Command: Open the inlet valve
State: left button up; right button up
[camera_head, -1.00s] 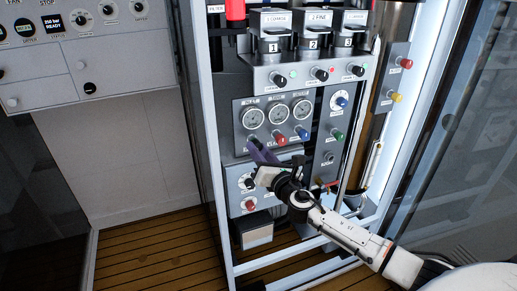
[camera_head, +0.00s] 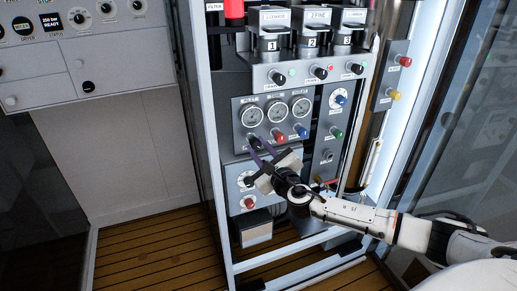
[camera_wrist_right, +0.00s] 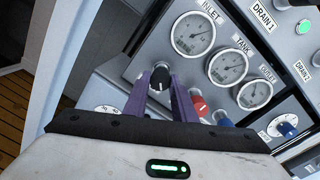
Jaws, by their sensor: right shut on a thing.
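The inlet valve is a black knob (camera_wrist_right: 160,77) below the gauge marked INLET (camera_wrist_right: 193,34) on the grey panel, in the right wrist view. My right gripper (camera_wrist_right: 160,92) has its two purple fingers on either side of this knob and is shut on it. In the head view the right gripper (camera_head: 260,150) reaches up to the black knob (camera_head: 253,140) at the left of the knob row. The fingertips partly cover the knob there. My left gripper is in neither view.
Beside the black knob are a red knob (camera_head: 279,137) and a blue knob (camera_head: 301,131), under the other gauges. A green knob (camera_head: 337,133) sits further right. Black knobs (camera_head: 319,72) line the shelf above. The rack's white frame post (camera_head: 203,150) stands to the left.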

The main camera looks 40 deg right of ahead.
jog(key=shift+d+r+n, duration=0.1)
jog(key=shift+n, duration=1.5)
jog(key=o, duration=1)
jog(key=s, duration=0.3)
jog(key=s+a, duration=0.1)
jog(key=s, duration=0.2)
jog(key=s+a, duration=0.1)
jog(key=s, duration=0.3)
jog(key=shift+a+r, duration=0.1)
jog(key=shift+r, duration=0.15)
jog(key=shift+f, duration=0.1)
